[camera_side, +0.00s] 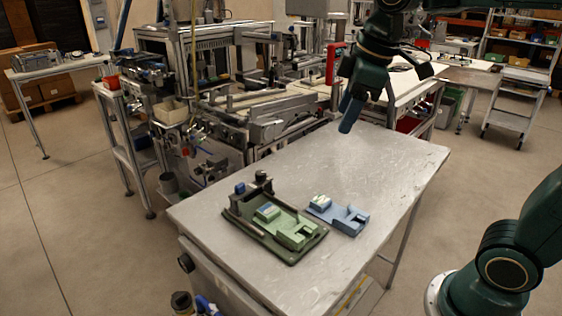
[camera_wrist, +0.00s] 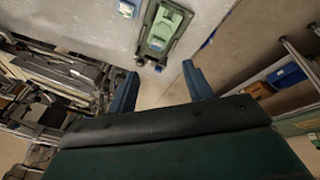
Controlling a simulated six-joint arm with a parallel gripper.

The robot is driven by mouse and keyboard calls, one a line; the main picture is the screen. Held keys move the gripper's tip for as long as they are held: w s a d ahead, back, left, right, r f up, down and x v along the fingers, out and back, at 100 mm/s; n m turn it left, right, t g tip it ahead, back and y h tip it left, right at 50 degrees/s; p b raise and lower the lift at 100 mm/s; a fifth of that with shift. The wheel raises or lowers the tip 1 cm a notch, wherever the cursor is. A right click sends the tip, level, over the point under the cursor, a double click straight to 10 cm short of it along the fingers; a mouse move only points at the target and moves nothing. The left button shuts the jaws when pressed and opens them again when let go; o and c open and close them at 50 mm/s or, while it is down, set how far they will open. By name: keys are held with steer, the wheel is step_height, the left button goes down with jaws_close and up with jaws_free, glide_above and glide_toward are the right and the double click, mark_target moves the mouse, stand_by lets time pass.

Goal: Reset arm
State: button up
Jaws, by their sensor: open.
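My gripper (camera_side: 350,113) hangs above the back part of the grey table (camera_side: 330,168), clear of its top, with blue fingers. In the wrist view my gripper (camera_wrist: 160,82) shows its two blue fingers spread apart with nothing between them. A green fixture (camera_side: 297,233) sits in a dark tray (camera_side: 240,222) near the table's front left. It also shows at the top of the wrist view (camera_wrist: 166,28). A blue fixture (camera_side: 346,218) lies to the right of the tray, apart from my gripper. Its blue edge (camera_wrist: 126,8) is cut off at the top of the wrist view.
A large machine bench (camera_side: 255,105) stands close behind the table on the left. A white-topped bench (camera_side: 395,85) and a cart (camera_side: 512,112) stand farther back. The right and back parts of the tabletop are clear.

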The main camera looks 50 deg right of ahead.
steer(key=s+f+m+t, duration=0.1)
steer(key=s+f+m, duration=0.2)
steer(key=s, duration=0.4)
steer(key=s+f+m+t, duration=0.1)
steer(key=s+f+m, duration=0.2)
steer(key=s, duration=0.3)
steer(key=shift+s+a+f+m, duration=0.15)
steer(key=shift+s+a+m, duration=0.1)
steer(key=shift+s+m, duration=0.2)
